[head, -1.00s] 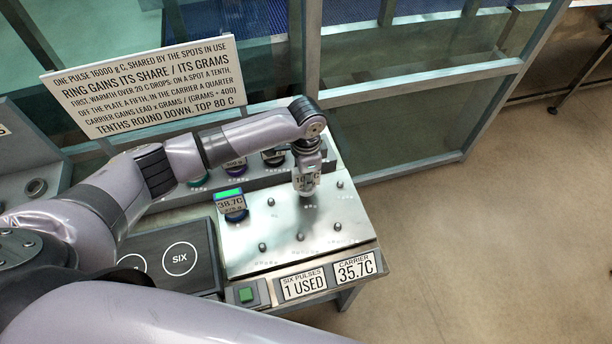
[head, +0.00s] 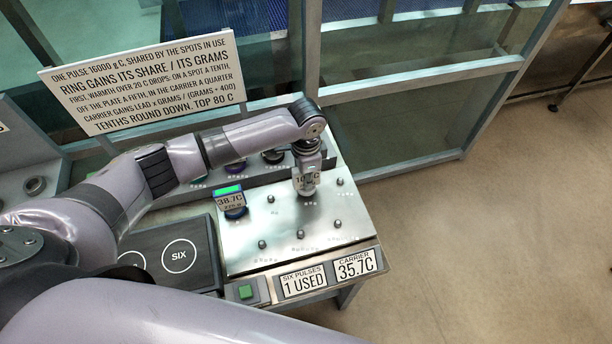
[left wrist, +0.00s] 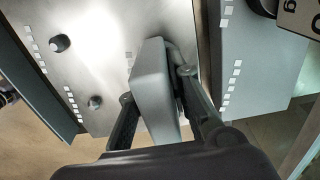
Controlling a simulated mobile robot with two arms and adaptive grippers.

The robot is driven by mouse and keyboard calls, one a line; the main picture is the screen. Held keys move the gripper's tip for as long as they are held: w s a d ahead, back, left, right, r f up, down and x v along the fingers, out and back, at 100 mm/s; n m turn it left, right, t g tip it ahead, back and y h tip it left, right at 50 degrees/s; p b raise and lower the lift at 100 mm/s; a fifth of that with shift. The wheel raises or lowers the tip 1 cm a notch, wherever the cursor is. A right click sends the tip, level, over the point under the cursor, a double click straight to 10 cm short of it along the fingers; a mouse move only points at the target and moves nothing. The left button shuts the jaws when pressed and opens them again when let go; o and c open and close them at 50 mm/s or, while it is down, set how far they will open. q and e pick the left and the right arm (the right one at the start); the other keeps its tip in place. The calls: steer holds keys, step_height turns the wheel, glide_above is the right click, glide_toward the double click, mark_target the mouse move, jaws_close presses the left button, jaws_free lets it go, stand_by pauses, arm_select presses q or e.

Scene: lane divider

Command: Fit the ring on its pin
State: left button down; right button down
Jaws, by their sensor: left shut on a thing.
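I cannot tell whether the held thing touches the plate or a pin. Several bare pins show, such as one at the front (head: 300,237). My right gripper is out of view.
A black pad marked SIX (head: 180,257) lies left. A green button (head: 245,291) and displays reading 1 USED (head: 304,284) and 35.7C (head: 356,265) line the front.

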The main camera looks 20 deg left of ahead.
arm_select(q)
steer(key=shift+f+b, duration=0.3)
steer(key=shift+f, duration=0.35)
steer(key=c, duration=1.4)
jaws_free()
step_height(320, 180, up, 12)
steer(key=shift+r, duration=0.1)
steer(key=shift+s, duration=0.1)
